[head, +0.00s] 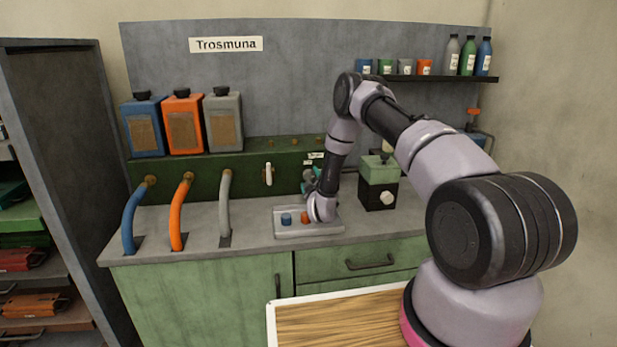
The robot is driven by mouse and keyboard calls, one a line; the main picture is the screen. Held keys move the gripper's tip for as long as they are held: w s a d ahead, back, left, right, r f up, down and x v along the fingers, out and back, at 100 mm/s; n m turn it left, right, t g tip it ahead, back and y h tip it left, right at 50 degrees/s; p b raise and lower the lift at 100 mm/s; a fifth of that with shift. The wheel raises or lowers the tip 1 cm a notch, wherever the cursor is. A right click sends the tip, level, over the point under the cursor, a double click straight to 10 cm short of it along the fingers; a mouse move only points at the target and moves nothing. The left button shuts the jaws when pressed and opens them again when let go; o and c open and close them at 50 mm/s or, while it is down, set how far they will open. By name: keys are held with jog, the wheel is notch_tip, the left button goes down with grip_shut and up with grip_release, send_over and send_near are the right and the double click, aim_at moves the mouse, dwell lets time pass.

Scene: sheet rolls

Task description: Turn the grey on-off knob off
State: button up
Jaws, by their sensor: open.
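My gripper (309,179) is small in the head view, at the front of the green panel (200,174) behind the counter. Its teal fingers are partly hidden by my wrist, and it reads as open with nothing seen in it. A small white label (315,155) is on the panel just above it. No grey on-off knob shows clearly; the spot behind my gripper and wrist is hidden. A pale round knob (387,199) is on the black base of a green-topped device to the right. A white lever handle (268,174) is on the panel left of my gripper.
A grey tray (290,233) with a blue and an orange piece lies below my wrist. Blue, orange and grey hoses (226,202) rise from the counter (190,243) at left. Three canisters (183,124) stand above them. A shelf (440,79) holds bottles and small pots.

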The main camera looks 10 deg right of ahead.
aim_at(309, 177)
jog(key=shift+w, duration=1.6)
jog(key=shift+c, duration=0.3)
jog(key=c, duration=1.3)
